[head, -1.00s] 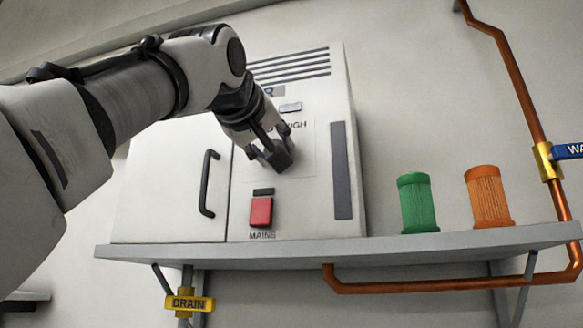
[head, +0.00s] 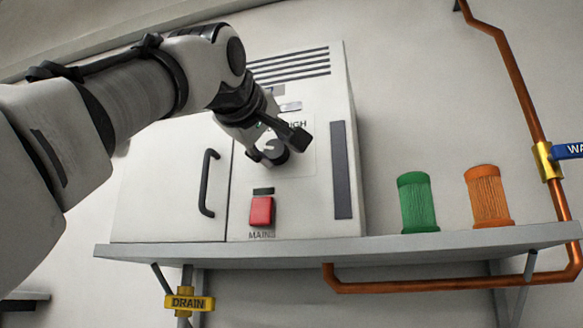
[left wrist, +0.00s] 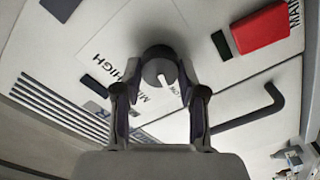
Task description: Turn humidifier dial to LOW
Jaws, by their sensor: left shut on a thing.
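The humidifier (head: 295,205) is a pale box with a panel on its front. Its dark round dial (left wrist: 158,56) shows in the left wrist view, with a white pointer mark. The labels HIGH (left wrist: 128,74), MID and LOW (left wrist: 174,91) stand around it; the mark points towards LOW. My left gripper (head: 281,148) is at the dial, its fingers on either side of it, and is shut on it. In the head view the fingers partly hide the dial and the labels. My right gripper is not in view.
A red MAINS switch (head: 261,211) sits below the dial. A door handle (head: 208,184) is at its left. Green (head: 417,203) and orange (head: 488,196) cartridges stand on the shelf (head: 450,243) at the right. A copper pipe (head: 512,80) runs down the wall.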

